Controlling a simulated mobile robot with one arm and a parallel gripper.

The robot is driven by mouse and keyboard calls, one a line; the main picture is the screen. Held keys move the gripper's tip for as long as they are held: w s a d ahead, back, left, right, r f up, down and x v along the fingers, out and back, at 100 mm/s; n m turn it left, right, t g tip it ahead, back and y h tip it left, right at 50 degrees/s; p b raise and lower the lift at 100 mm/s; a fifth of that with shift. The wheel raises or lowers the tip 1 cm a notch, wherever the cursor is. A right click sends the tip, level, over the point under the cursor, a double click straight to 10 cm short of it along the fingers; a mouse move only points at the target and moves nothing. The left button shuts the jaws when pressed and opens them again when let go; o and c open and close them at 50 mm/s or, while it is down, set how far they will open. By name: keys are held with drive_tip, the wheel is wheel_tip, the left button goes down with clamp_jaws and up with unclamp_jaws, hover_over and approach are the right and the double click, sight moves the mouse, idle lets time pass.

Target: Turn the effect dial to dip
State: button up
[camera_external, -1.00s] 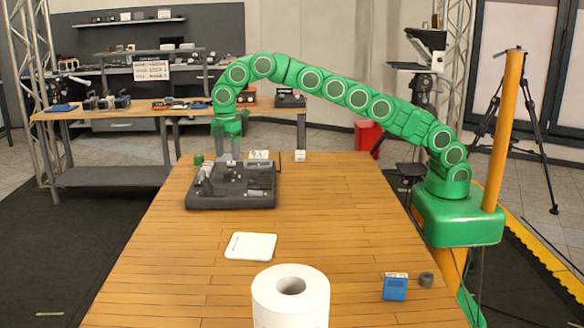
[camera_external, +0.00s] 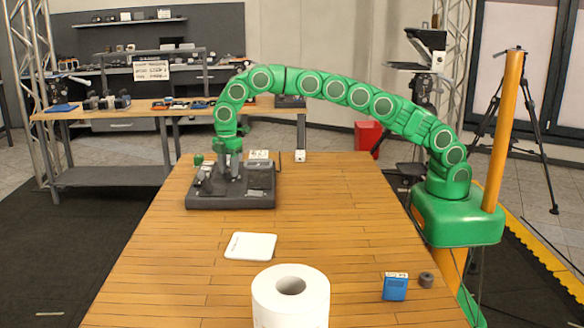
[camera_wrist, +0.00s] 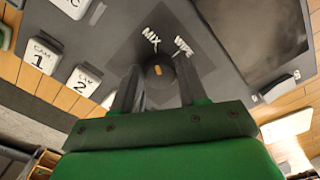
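The dark switcher console (camera_external: 230,203) sits at the far left of the wooden table. In the wrist view, the round dark effect dial (camera_wrist: 157,72) has a short orange mark on its top. The labels MIX (camera_wrist: 150,35) and WIPE (camera_wrist: 184,47) are printed beyond it; no DIP label shows. My gripper (camera_wrist: 158,80) points down over the console, its fingers apart, one on each side of the dial. I cannot tell whether they touch it. In the external view my gripper (camera_external: 229,168) is low over the console.
CAM 1 (camera_wrist: 42,56) and CAM 2 (camera_wrist: 83,80) buttons lie left of the dial, and a dark screen (camera_wrist: 262,40) lies right. A white pad (camera_external: 250,246), a paper roll (camera_external: 290,300) and a blue box (camera_external: 395,288) stand nearer the camera. The table's right side is mostly clear.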

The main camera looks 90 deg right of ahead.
drive_tip(key=c, duration=0.6)
drive_tip(key=shift+m, duration=0.4)
drive_tip(key=m, duration=0.3)
drive_tip(key=shift+m, duration=0.4)
drive_tip(key=m, duration=0.5)
drive_tip(key=shift+a, duration=0.15)
drive_tip(key=m, duration=0.6)
drive_tip(key=shift+r+m, duration=0.1)
drive_tip(key=shift+m, duration=0.3)
drive_tip(key=m, duration=0.6)
drive_tip(key=shift+w+a, duration=0.1)
